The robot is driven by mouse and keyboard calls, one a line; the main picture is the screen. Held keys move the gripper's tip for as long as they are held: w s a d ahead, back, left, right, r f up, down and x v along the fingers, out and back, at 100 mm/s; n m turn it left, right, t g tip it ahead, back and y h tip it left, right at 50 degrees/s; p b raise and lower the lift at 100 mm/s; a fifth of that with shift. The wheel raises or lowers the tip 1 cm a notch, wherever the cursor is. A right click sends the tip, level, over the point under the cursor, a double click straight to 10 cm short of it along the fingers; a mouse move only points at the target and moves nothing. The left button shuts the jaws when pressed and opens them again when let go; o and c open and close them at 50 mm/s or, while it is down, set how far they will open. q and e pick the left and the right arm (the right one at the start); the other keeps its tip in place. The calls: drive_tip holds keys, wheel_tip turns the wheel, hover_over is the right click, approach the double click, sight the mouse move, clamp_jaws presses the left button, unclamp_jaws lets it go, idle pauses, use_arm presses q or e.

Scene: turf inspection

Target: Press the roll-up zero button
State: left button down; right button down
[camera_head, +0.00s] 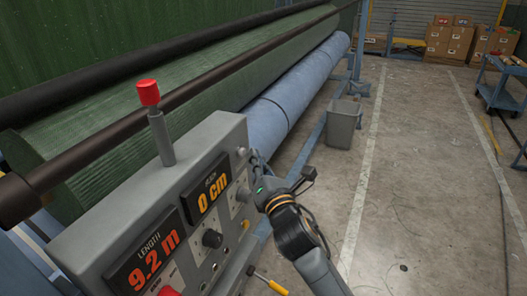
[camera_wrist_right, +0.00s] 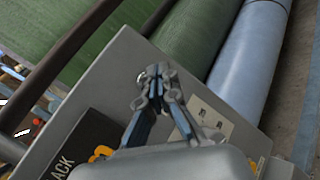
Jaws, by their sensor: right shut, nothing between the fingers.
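A grey control box (camera_head: 100,232) fills the lower left of the head view. Its displays read LENGTH 9.2 m (camera_head: 146,262) and 0 cm (camera_head: 211,199). My right gripper (camera_head: 254,158) is shut and empty at the box's far right end. A small round silver button (camera_head: 241,152) is beside its fingertips. In the wrist view the closed fingertips (camera_wrist_right: 157,75) are over the panel, very close to a silver button (camera_wrist_right: 141,78); I cannot tell whether they touch it. No readable label confirms which control is the roll-up zero button. My left gripper is not in view.
A red-topped post (camera_head: 149,93) stands on the box. Green turf and a blue roll (camera_head: 290,103) lie behind. A grey bin (camera_head: 341,124) stands beyond; the floor at right is mostly clear.

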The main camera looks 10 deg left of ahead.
drive_tip(key=shift+w+a, duration=0.15)
drive_tip(key=shift+a, duration=0.45)
idle(0.8)
drive_tip(key=shift+d, duration=0.15)
drive_tip(key=shift+s+d+p, duration=0.3)
drive_tip(key=shift+d+p, duration=0.15)
drive_tip(key=shift+d, duration=0.4)
drive_tip(key=d, duration=0.1)
drive_tip(key=s+d+p, duration=0.1)
drive_tip(key=d, duration=0.1)
drive_tip(key=d+p, duration=0.1)
drive_tip(key=shift+s+d, duration=0.25)
drive_tip(key=shift+d, duration=0.15)
idle(0.5)
